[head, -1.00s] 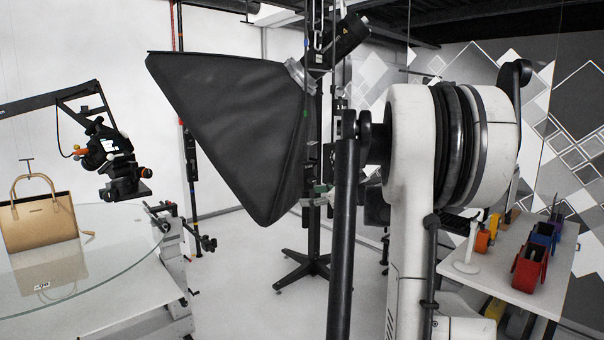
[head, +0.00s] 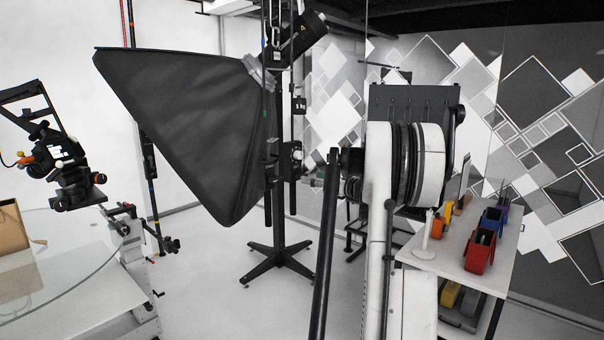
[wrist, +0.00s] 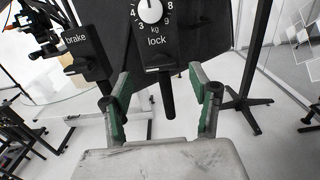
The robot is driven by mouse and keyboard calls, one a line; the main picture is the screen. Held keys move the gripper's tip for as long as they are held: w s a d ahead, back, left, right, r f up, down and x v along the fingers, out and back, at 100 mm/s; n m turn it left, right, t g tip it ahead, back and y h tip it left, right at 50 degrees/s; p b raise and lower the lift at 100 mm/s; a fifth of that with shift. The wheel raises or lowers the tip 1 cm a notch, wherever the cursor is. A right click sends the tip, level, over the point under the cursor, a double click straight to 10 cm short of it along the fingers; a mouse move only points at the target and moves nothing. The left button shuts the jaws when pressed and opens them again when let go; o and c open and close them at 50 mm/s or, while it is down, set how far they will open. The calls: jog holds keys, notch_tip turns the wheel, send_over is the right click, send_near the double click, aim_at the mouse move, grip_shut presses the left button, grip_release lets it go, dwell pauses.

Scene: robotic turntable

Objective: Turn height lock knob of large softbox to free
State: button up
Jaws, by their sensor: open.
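The large softbox (head: 185,125) is a black pyramid on a dark upright stand (head: 279,215) left of my arm in the head view. In the wrist view, a dark panel carries a white numbered dial (wrist: 150,11) marked kg. Below it is a dark lock part (wrist: 157,42), with a dark stub (wrist: 168,95) hanging down. A dark brake part (wrist: 78,40) sits to the left. My gripper (wrist: 160,82) is open, its green-padded fingers spread either side of the stub, with nothing visibly held. Contact is not clear, and the dial's top is cut off.
A glass turntable (head: 75,275) and a camera arm (head: 60,160) stand at the left. A white table (head: 450,250) with coloured tape dispensers (head: 482,250) is at the right. Dark stand legs (wrist: 243,105) show right of my gripper. Open floor lies around the softbox stand.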

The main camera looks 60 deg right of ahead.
aim_at(302, 174)
jog(key=w, duration=0.4)
jog(key=w+p, duration=0.1)
jog(key=w, duration=0.1)
jog(key=shift+d, duration=0.25)
jog(key=c, duration=1.2)
